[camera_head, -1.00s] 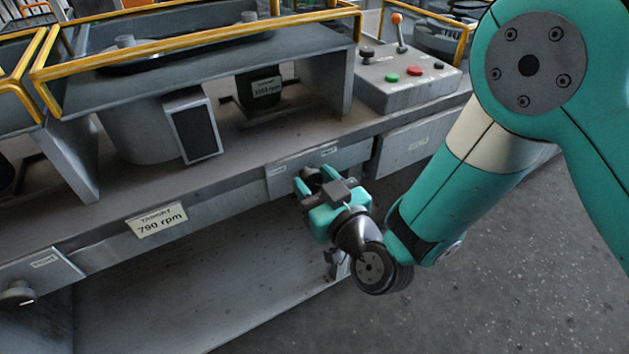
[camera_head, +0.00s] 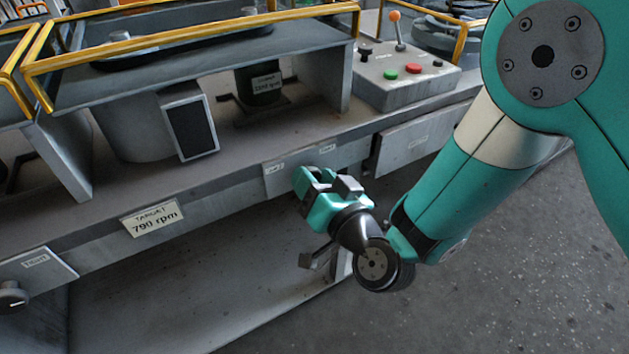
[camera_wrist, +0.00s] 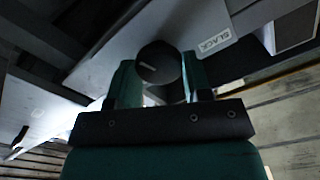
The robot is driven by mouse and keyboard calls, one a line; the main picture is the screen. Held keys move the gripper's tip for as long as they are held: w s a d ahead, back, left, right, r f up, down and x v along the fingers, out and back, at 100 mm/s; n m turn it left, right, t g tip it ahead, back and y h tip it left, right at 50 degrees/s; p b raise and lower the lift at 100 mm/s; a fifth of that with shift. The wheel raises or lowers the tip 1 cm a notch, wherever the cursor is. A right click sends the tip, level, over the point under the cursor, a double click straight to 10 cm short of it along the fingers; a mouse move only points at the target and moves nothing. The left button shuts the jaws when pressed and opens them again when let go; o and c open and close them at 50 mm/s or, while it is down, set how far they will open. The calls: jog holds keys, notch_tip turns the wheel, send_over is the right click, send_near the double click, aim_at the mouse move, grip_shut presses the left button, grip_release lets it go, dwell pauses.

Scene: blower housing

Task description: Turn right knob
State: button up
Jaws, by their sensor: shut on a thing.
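My gripper (camera_head: 312,178) is at the front edge of the bench, against the panel with two small labels. In the wrist view my gripper (camera_wrist: 157,80) has its two teal fingers on either side of a round dark knob (camera_wrist: 159,62), shut on it. The knob's face has a short pale mark. In the head view this right knob is hidden behind the gripper. Another round knob (camera_head: 12,295) sits on a labelled plate at the far lower left, apart from the gripper.
A plate reading target 790 rpm (camera_head: 152,218) is on the bench front. A small rpm display (camera_head: 266,87) stands under the blower housing. A control box (camera_head: 407,80) with coloured buttons and an orange-tipped lever is at the back right. Open floor lies at the lower right.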

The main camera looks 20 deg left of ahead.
jog(key=shift+w+m, duration=0.1)
jog(key=shift+m, duration=0.4)
jog(key=o, duration=0.9)
jog(key=shift+o, duration=0.2)
